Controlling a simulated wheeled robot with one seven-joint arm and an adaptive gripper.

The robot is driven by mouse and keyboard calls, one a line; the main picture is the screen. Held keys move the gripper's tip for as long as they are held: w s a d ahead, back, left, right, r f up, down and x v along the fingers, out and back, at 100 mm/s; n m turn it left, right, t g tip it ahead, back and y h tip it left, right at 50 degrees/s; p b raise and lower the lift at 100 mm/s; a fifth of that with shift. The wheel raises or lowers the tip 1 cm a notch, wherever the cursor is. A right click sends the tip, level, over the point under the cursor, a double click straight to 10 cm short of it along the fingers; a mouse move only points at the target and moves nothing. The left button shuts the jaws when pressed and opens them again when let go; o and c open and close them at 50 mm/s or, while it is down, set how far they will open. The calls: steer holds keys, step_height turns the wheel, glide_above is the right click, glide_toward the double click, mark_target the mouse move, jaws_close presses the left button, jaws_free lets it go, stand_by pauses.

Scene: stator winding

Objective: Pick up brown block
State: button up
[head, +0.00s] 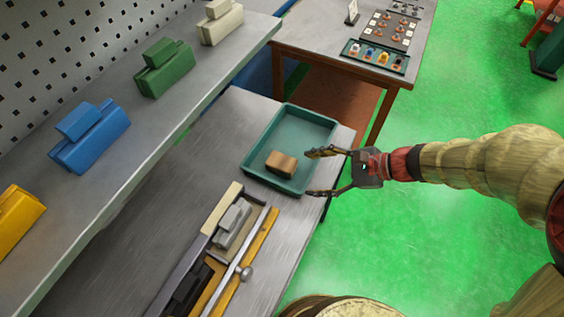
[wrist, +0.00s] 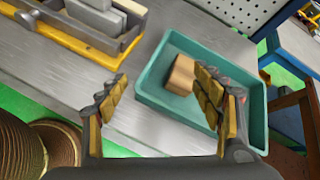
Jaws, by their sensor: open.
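The brown block (head: 281,164) lies inside a teal tray (head: 308,121) on the grey metal table, near the tray's front side. In the wrist view the brown block (wrist: 181,74) shows just beyond the right finger, inside the tray (wrist: 165,123). My gripper (head: 315,173) is open and empty. It comes in from the right, with its fingers at the right edge of the tray, apart from the block. In the wrist view my gripper (wrist: 160,100) has its fingers spread wide, and the right finger overlaps the tray in the picture.
A fixture with a yellow rail (head: 262,236) and grey parts stands left of the tray on the table. A shelf with blue (head: 90,138), green (head: 165,68), yellow and cream pieces runs along the pegboard. Another table (head: 350,50) stands behind. The tray's back half is empty.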

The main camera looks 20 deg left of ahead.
mark_target(282, 162)
steer(key=w+a+f+m, duration=0.1)
steer(key=f+m, duration=0.1)
steer(key=w+a+f+m+t+y, duration=0.1)
steer(key=w+a+f+m, duration=0.1)
steer(key=w+a+f+m+y, duration=0.1)
steer(key=w+f+m, duration=0.1)
steer(key=shift+a+f+t, duration=0.2)
steer(key=shift+a+t, duration=0.05)
steer(key=shift+t, duration=0.05)
steer(key=shift+a+f, duration=0.25)
steer(key=x, duration=0.2)
steer(key=b+x, duration=0.1)
steer(key=x, duration=0.2)
steer(key=b+x, duration=0.1)
steer(key=x, duration=0.1)
steer(key=shift+w+a+r, duration=0.15)
steer(key=shift+a+r, duration=0.1)
steer(key=shift+a, duration=0.05)
steer(key=c, duration=1.4)
